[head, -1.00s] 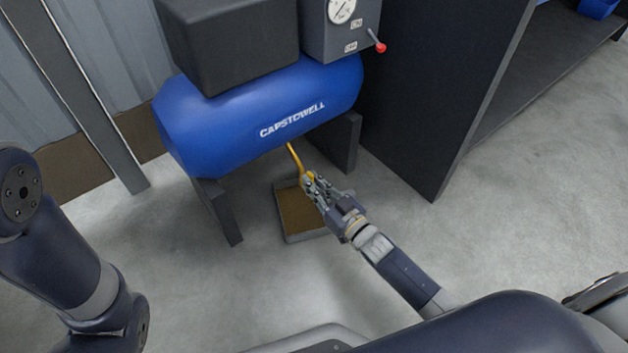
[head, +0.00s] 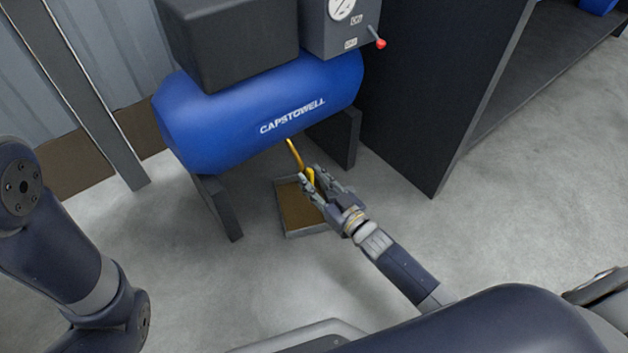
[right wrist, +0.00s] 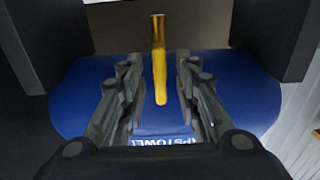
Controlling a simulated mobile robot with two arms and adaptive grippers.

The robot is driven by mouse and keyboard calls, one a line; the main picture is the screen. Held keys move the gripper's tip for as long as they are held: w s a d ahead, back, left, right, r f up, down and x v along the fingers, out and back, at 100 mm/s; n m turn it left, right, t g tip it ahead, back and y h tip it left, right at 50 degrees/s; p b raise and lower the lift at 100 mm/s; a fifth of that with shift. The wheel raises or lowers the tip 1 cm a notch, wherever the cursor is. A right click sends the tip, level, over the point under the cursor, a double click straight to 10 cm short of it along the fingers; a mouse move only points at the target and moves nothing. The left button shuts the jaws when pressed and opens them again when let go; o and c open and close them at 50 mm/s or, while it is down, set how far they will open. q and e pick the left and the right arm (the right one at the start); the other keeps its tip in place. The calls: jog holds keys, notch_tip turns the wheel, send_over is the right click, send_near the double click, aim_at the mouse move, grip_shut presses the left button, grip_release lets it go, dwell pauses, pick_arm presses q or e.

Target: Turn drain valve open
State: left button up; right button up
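The yellow drain valve handle (head: 295,155) hangs below the blue compressor tank (head: 262,112), above a shallow tray. In the right wrist view the yellow handle (right wrist: 159,75) lies between the fingers of my right gripper (right wrist: 158,75), with visible gaps beside it. My right gripper (head: 315,178) is open around the lower end of the handle; the fingers partly hide that end in the head view. I cannot tell the valve's exact position. My left arm shows at the left edge of the head view, but its gripper is out of view.
The tray (head: 304,235) rests on the concrete floor under the tank. The tank's dark legs (head: 218,205) stand either side. A dark cabinet (head: 440,90) stands to the right. A gauge box with a red-tipped lever (head: 379,43) sits above. The front floor is clear.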

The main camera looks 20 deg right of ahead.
jog(key=v, duration=1.2)
